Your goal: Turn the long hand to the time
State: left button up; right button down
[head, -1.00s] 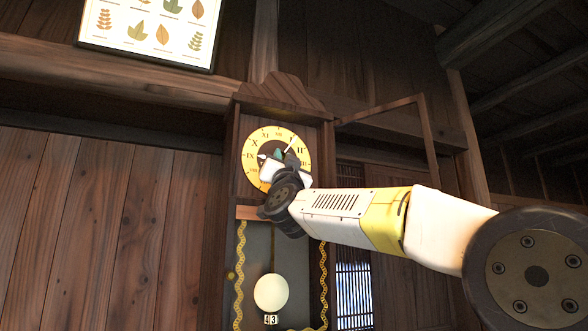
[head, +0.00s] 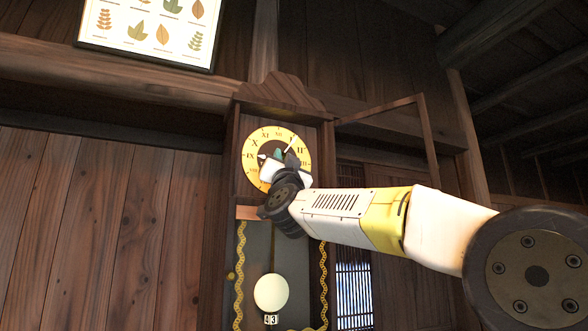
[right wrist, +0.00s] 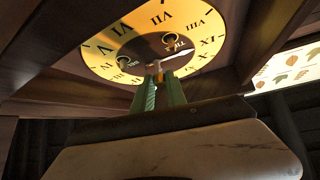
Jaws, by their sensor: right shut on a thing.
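The wall clock (head: 285,103) has a yellow dial (head: 252,142) with Roman numerals and a dark centre. A pale long hand (head: 291,142) points up and right, near the I. A short pale hand (head: 262,156) points left. My right gripper (head: 279,155) is at the middle of the dial and covers its lower right part. In the right wrist view, its green fingers (right wrist: 157,82) are closed on a thin pale piece near the dial's centre, which seems to be the long hand. The dial (right wrist: 100,60) appears upside down there. My left gripper is out of view.
An open door frame (head: 430,150) stands out right of the clock. Below the dial hang a round white pendulum (head: 271,293) and a small number plate (head: 270,320), between wavy yellow trims. A leaf poster (head: 150,35) is on the wall at upper left.

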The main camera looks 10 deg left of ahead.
jog(key=shift+m, duration=0.3)
jog(key=shift+s+a+r+m+g+h, duration=0.1)
jog(key=shift+m+g+h, duration=0.1)
jog(key=shift+m+h, duration=2.05)
jog(key=shift+a+r+m+g+h, duration=0.1)
jog(key=shift+m+g+h, duration=0.1)
jog(key=shift+m+h, duration=2)
jog(key=c, duration=1.3)
grip_release()
jog(key=shift+d, duration=0.1)
jog(key=shift+c, duration=0.2)
jog(key=shift+s+f, duration=0.1)
jog(key=v, duration=0.7)
jog(key=shift+s, duration=0.3)
